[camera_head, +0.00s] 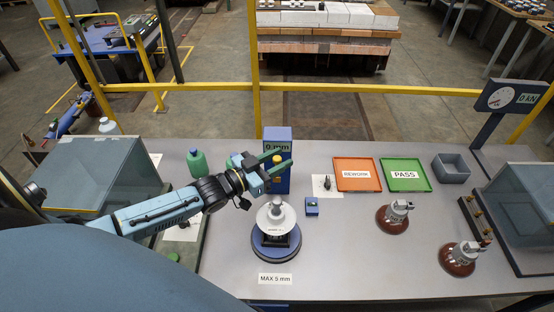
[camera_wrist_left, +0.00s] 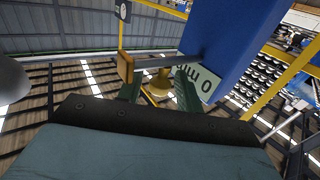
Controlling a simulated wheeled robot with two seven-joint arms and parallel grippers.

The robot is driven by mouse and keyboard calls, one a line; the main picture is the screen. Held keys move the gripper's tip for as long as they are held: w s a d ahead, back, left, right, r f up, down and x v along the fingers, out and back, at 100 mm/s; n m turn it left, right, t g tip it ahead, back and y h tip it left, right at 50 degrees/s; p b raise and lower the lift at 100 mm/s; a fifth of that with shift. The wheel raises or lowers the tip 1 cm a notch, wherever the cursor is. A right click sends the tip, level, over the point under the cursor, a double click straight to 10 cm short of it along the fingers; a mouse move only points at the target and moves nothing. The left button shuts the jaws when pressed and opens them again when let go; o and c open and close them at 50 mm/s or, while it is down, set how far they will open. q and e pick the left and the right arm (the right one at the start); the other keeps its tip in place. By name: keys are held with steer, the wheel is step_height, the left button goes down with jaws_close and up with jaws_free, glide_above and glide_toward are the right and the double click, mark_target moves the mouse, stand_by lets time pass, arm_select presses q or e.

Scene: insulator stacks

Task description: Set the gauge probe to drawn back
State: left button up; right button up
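The gauge is a blue column (camera_head: 284,139) with a "0 mm" display, standing behind the insulator stack. A yellow probe part (camera_head: 277,158) shows at its front, close to the fingertips. My left gripper (camera_head: 271,164) reaches it from the left with green fingers apart. The white insulator (camera_head: 270,217) sits on a round blue base (camera_head: 276,254) below. My right gripper is out of view.
A small blue block (camera_head: 312,206) lies right of the insulator. The orange REWORK tray (camera_head: 357,162), green PASS tray (camera_head: 405,162) and brown-based insulators (camera_head: 392,224) (camera_head: 458,265) are farther right. The front centre-right of the table is clear.

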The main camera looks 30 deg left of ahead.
arm_select(q)
jaws_close()
steer(key=shift+w+a, duration=0.1)
steer(key=shift+w+a, duration=0.25)
steer(key=shift+w, duration=0.1)
steer(key=shift+o, duration=0.8)
jaws_free()
